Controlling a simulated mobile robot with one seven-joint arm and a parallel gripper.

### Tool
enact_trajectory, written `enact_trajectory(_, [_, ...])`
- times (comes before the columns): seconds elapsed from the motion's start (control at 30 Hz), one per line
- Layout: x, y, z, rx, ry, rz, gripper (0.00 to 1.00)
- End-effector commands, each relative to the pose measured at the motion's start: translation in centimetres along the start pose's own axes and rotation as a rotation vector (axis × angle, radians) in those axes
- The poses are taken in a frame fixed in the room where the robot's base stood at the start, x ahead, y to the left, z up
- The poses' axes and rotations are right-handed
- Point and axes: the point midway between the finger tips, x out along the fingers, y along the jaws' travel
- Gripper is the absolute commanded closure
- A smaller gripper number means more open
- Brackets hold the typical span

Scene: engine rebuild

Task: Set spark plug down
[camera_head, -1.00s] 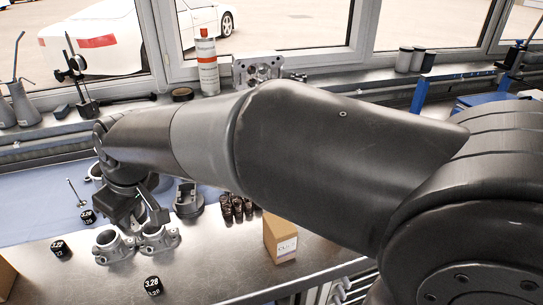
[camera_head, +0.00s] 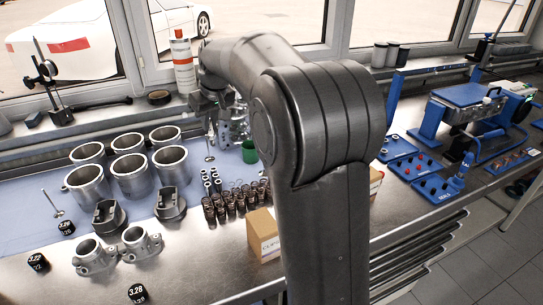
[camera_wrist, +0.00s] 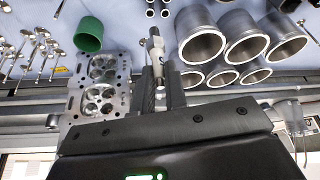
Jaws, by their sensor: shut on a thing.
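My gripper (camera_wrist: 158,92) is shut on a slim metal spark plug (camera_wrist: 156,48), which shows between the fingers in the wrist view. In the head view, my gripper (camera_head: 208,112) is above the back of the blue mat (camera_head: 20,193), near the window ledge. The plug is too small and dark to make out clearly there. The grey cylinder head (camera_wrist: 100,90) is beside my gripper in the wrist view; in the head view my arm partly hides it.
Several cylinder liners (camera_head: 129,175) stand left of my gripper. A green cup (camera_head: 249,152), small dark springs (camera_head: 232,203) and a cardboard box (camera_head: 264,235) are to the right and front. Pistons (camera_head: 170,207) and metal housings (camera_head: 141,245) stand on the bench. Bare bench shows at front.

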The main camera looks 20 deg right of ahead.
Motion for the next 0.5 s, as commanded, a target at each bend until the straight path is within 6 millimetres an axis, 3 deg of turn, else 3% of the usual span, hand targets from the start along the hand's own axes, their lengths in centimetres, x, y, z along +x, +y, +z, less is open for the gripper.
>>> enact_trajectory(0.03, [0.2, 3.1, -0.1, 0.039, -0.001, 0.016, 1.0])
enact_trajectory(0.3, [0.2, 17.8, 1.6, 0.209, 0.0, 0.087, 1.0])
enact_trajectory(0.5, [-0.3, 25.9, 4.2, 0.302, 0.001, 0.127, 1.0])
